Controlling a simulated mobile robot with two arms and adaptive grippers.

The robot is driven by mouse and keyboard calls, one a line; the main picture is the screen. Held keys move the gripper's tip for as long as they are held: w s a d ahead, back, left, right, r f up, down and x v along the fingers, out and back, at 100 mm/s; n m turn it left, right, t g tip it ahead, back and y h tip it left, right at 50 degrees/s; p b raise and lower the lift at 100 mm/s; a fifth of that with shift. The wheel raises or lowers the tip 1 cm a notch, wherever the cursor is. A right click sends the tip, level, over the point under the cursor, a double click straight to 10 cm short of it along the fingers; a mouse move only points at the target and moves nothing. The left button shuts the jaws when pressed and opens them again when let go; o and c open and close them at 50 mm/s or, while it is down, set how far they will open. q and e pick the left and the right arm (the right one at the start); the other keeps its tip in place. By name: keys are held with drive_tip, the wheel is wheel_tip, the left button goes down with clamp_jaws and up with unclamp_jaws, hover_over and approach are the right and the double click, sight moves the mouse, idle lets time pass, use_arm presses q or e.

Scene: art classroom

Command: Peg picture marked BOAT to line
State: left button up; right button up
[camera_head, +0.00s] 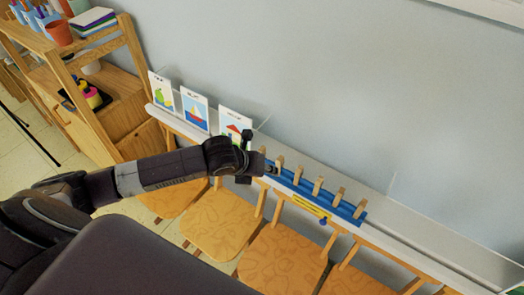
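The picture with a sailboat (195,110), likely the BOAT one, stands upright on the white ledge against the wall. Its small heading is too small to read. A picture with a green shape (161,92) stands to its left, and a picture with a red roof shape (232,124) to its right, partly behind my arm. A blue rack (335,212) holds several wooden pegs (318,187) upright. My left gripper (266,168) is at the rack's left end, close to the leftmost pegs. Its fingers are too small and dark to read. My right gripper is out of view. I cannot make out a hanging line.
The white ledge (400,238) runs along the wall, clear right of the rack. Several wooden chairs (222,222) stand in front of it. A wooden shelf (118,90) with pots and books is at the upper left.

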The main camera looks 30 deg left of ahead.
sight(261, 150)
use_arm(q)
drive_tip(key=w+a+r+m+y, duration=0.1)
drive_tip(key=w+a+r+m, duration=0.1)
drive_tip(key=w+a+m, duration=0.45)
drive_tip(key=shift+n+t, duration=0.3)
drive_tip(key=shift+n, duration=0.55)
drive_tip(key=b+x, duration=0.3)
drive_tip(key=a+b+x, duration=0.1)
drive_tip(key=b+x, duration=0.1)
drive_tip(key=x, duration=0.1)
drive_tip(key=s+f+b+x, duration=0.1)
drive_tip(key=b+x, duration=0.2)
drive_tip(key=shift+a+f+b, duration=0.1)
drive_tip(key=shift+a+b, duration=0.05)
drive_tip(key=shift+b, duration=0.2)
drive_tip(key=shift+w+f, duration=0.4)
drive_tip(key=shift+w, duration=0.05)
drive_tip(key=shift+s, duration=0.1)
drive_tip(key=shift+c, duration=0.9)
clamp_jaws()
